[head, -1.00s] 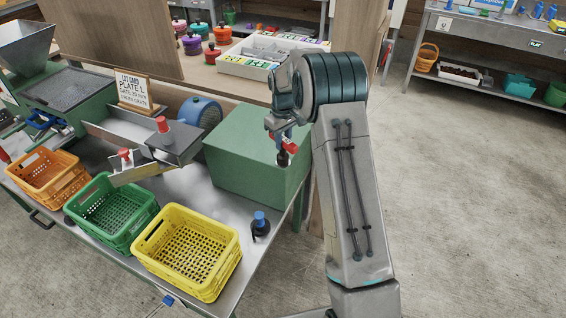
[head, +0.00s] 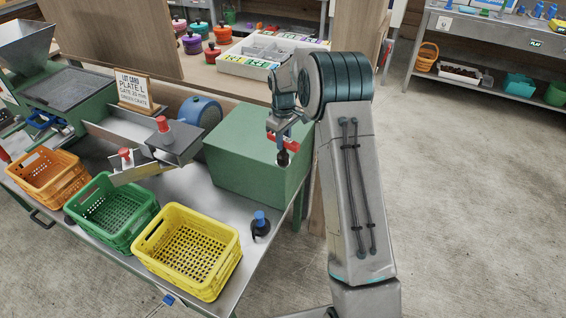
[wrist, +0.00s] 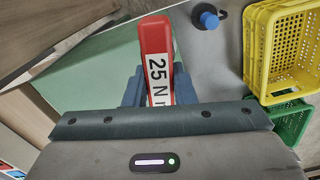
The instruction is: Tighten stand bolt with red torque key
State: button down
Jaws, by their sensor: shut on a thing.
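The red torque key (wrist: 155,52), its label reading "25 N m" in part, is held between the blue fingers of my gripper (wrist: 157,84) in the wrist view. In the head view my gripper (head: 283,133) holds the key (head: 290,145) over the green box-shaped housing (head: 240,150). A dark round end hangs below the key, in front of the housing's top; I cannot tell if it touches. I cannot clearly make out the stand bolt.
A blue-topped black piece (head: 260,222) stands on the metal table beside the yellow crate (head: 205,285). Green (head: 110,235) and orange (head: 50,190) crates lie further left. A chute with red knobs (head: 163,124) is behind them. Open floor lies to the right.

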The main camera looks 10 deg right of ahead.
jog(key=shift+m, duration=1.2)
jog(key=shift+m, duration=0.8)
jog(key=shift+r+p, duration=1.05)
jog(key=shift+r, duration=0.75)
jog(key=shift+r+p, duration=1.35)
jog(key=shift+r, duration=0.7)
jog(key=shift+f, duration=0.1)
